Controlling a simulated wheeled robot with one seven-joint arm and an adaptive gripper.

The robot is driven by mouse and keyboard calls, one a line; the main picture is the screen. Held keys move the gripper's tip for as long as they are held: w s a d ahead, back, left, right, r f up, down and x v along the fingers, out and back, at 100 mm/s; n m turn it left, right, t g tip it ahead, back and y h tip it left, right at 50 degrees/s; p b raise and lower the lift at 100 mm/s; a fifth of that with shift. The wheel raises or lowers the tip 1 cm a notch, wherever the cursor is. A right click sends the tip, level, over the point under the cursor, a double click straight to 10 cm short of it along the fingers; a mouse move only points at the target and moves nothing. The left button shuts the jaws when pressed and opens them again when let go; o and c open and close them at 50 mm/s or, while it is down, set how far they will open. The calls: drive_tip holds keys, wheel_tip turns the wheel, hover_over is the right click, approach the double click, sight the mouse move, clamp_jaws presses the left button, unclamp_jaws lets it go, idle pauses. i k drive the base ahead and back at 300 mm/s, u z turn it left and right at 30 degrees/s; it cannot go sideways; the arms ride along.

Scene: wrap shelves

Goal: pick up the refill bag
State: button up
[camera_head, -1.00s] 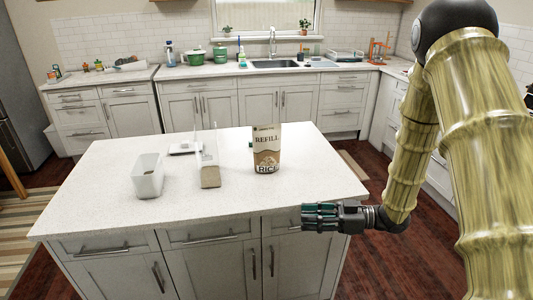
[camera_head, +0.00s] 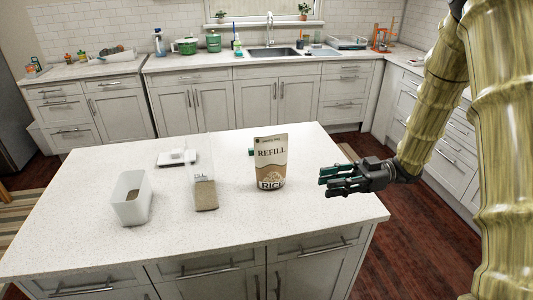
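The refill bag (camera_head: 270,163) stands upright on the white island counter. It is tan and white, with "REFILL" and "RICE" printed on its front. My gripper (camera_head: 322,181) is to the right of the bag, at about the height of its lower half in the picture. Its dark fingers with teal pads point left toward the bag, with a gap showing between the fingertips. The gripper is empty, and a strip of counter shows between it and the bag.
A clear container with grain at its bottom (camera_head: 205,194) stands left of the bag. Further left is a white open bin (camera_head: 131,199). A flat white device (camera_head: 177,158) lies behind them. A small green thing, mostly hidden, is behind the bag. The island's front (camera_head: 250,235) is clear.

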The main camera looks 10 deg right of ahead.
sight(271, 152)
drive_tip(key=i, duration=0.85)
